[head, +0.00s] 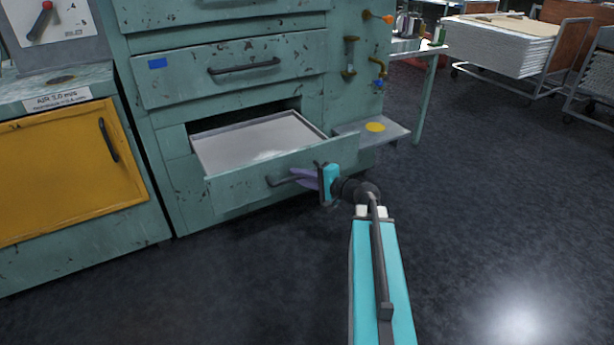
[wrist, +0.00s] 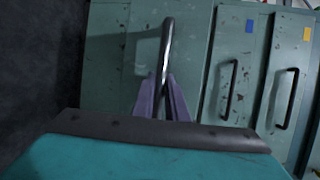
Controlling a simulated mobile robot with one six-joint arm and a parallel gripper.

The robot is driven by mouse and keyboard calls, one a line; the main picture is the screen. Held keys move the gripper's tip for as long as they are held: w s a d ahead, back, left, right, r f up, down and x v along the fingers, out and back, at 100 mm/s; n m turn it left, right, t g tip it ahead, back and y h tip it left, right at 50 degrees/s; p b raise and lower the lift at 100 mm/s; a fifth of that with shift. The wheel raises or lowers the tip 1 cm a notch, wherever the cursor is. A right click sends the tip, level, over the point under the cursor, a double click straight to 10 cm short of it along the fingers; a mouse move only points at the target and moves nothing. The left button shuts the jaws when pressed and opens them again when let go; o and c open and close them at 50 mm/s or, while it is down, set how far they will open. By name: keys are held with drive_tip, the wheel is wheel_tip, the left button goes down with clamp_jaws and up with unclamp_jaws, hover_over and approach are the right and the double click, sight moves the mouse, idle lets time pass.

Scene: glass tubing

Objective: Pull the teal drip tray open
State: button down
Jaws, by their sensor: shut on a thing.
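The teal drip tray (head: 240,184) is the low drawer of the teal cabinet, and it stands pulled out with its pale grey inside showing in the head view. Its front has chipped paint and a dark bar handle. My gripper (head: 303,177) is at the right part of that handle, with purple fingers shut on it. In the wrist view the handle (wrist: 167,45) runs up from between the two purple fingers (wrist: 162,100). The handle's lower end is hidden there by my gripper body.
Above the tray is a shut drawer with a blue label (head: 158,63) and a dark handle (head: 244,66). A yellow door (head: 65,170) is at the left. A low shelf with a yellow disc (head: 375,127) juts out right of the tray. The dark floor in front is clear.

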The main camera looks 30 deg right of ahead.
drive_tip(key=shift+s+a+y, duration=0.1)
drive_tip(key=shift+a+y, duration=0.2)
drive_tip(key=shift+a, duration=0.15)
drive_tip(key=c, duration=1.8)
unclamp_jaws()
drive_tip(key=shift+o, duration=0.2)
drive_tip(key=shift+d, duration=0.15)
drive_tip(key=shift+s+d, duration=0.1)
drive_tip(key=shift+d, duration=0.05)
drive_tip(key=shift+s, duration=0.1)
drive_tip(key=p+v, duration=1)
drive_tip(key=v, duration=0.3)
drive_tip(key=shift+s+r, duration=0.2)
drive_tip(key=shift+r, duration=0.1)
